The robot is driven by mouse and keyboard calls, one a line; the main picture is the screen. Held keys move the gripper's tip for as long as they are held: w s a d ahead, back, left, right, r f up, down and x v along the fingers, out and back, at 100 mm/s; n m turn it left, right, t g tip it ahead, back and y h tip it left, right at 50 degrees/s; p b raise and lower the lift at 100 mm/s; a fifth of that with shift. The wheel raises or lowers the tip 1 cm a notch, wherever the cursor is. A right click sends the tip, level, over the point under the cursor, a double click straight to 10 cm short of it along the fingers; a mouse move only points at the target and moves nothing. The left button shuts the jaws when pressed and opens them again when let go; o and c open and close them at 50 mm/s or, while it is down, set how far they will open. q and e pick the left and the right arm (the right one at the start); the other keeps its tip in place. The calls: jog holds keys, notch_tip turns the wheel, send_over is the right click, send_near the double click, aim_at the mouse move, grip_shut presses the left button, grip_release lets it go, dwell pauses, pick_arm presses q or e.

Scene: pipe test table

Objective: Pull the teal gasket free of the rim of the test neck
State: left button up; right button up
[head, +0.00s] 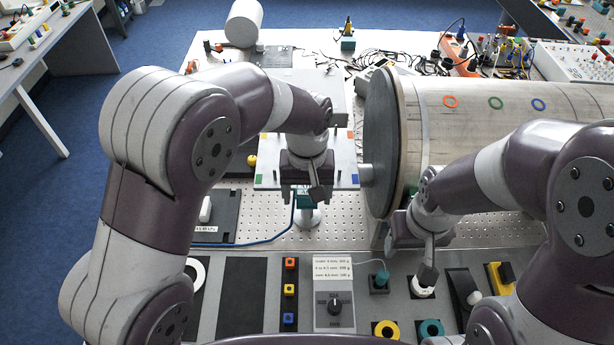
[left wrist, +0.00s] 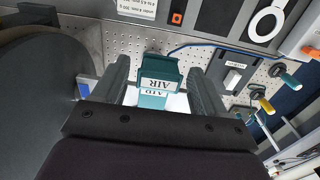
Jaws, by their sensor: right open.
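A teal ring (head: 431,328) with a dark centre, which looks like the gasket, sits on the front panel at lower right. I cannot tell which part is the test neck's rim. My right gripper (head: 427,274) is open, pointing down just above a white round part (head: 422,291), behind the teal ring. My left gripper (head: 308,190) is open, over a teal block on a white round base (head: 308,216). In the left wrist view its fingers (left wrist: 160,75) stand on either side of the teal block labelled AIR (left wrist: 157,84), with narrow gaps showing.
A large pipe (head: 510,110) with a dark flange (head: 379,140) lies at right. A yellow ring (head: 386,330) sits left of the teal one. The panel also holds a knob (head: 334,305) and coloured buttons (head: 290,289). A blue hose (head: 262,242) crosses the perforated plate.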

pick_arm(q)
jog(key=c, duration=1)
jog(key=shift+o, duration=0.2)
jog(key=shift+r+p, duration=2)
jog(key=shift+r, duration=0.3)
notch_tip(320, 180, up, 8)
jog(key=p, duration=0.4)
jog(key=shift+p, duration=0.3)
